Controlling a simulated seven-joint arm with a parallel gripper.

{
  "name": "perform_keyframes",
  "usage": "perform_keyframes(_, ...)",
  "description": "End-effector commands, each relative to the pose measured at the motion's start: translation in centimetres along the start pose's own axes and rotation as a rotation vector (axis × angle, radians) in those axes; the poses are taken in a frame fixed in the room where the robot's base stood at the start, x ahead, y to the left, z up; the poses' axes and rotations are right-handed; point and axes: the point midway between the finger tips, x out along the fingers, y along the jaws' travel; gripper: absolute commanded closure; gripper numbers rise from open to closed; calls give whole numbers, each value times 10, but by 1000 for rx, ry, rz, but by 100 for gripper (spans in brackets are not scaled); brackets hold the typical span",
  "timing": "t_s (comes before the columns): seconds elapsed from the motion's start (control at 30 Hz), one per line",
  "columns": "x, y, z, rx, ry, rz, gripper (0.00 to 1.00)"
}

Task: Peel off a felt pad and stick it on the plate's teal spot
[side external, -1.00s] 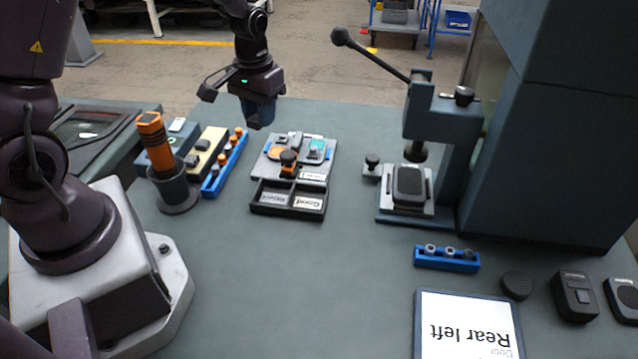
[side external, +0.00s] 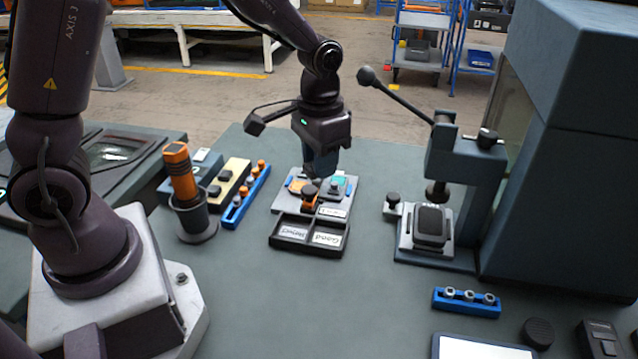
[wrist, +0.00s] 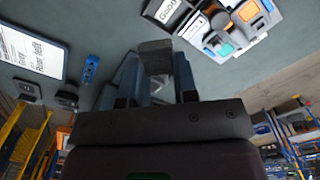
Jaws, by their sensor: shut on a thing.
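The plate (side external: 282,206) is light grey and lies mid-table, with an orange spot (side external: 296,187) and a teal spot (side external: 337,187) partly hidden by fittings on it. The teal spot also shows in the wrist view (wrist: 226,49), off to the right of my fingers. My gripper (side external: 320,172) points down just above the far part of the plate, left of the teal spot. It is shut on a grey, square-ended piece (wrist: 155,57), which looks like the felt pad. In the side view I cannot make out the pad or whether it touches anything.
A black two-compartment tray (side external: 309,238) adjoins the plate's front. Left are a blue rack (side external: 247,199) with orange knobs, a cream block (side external: 228,183) and an orange tool in a cup (side external: 197,220). A lever press (side external: 465,160) stands right. The front middle table is clear.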

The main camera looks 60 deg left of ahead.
Motion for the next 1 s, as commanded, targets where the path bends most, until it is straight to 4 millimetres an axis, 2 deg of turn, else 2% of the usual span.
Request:
perform_keyframes(0.2, 0, 0, 0, -1, 0, 0, 100)
perform_keyframes(0.23, 0, 0, 0, -1, 0, 0, 78)
perform_keyframes(0.33, 0, 0, 0, -1, 0, 0, 100)
perform_keyframes(0.53, 2, -4, 1, -11, -1, 0, 100)
perform_keyframes(0.63, 17, -14, 3, -39, -5, 0, 100)
perform_keyframes(0.77, 42, -40, -21, -119, -4, 0, 100)
perform_keyframes(1.0, 93, -108, -86, -426, -2, 0, 100)
